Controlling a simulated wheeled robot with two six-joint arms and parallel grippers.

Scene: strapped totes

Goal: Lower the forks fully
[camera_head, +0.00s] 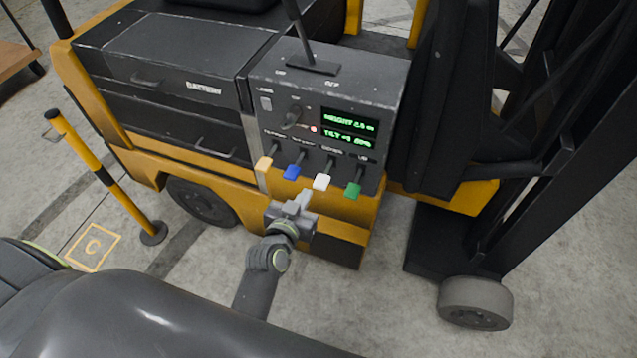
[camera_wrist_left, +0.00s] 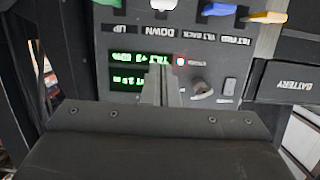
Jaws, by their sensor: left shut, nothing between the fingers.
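The forklift's control panel (camera_head: 270,110) carries four levers: yellow (camera_head: 264,163), blue (camera_head: 291,172), white (camera_head: 321,181) and green (camera_head: 353,189). In the left wrist view the panel is upside down; the label DOWN is by the white lever (camera_wrist_left: 163,4) and UP by the green lever (camera_wrist_left: 108,2). The green-lit display (camera_head: 348,125) shows a height line and a tilt line; the height figure looks like 2.5 but is blurred. My left gripper (camera_head: 303,198) is shut and empty, just below and left of the white lever, apparently apart from it. The forks are not visible. My right gripper is not in view.
A black mast (camera_head: 560,130) and a grey wheel (camera_head: 475,303) stand at the right. A yellow-black post (camera_head: 100,175) stands on the floor at the left. A knob (camera_head: 292,117) and a red light (camera_head: 313,129) sit on the panel above the levers.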

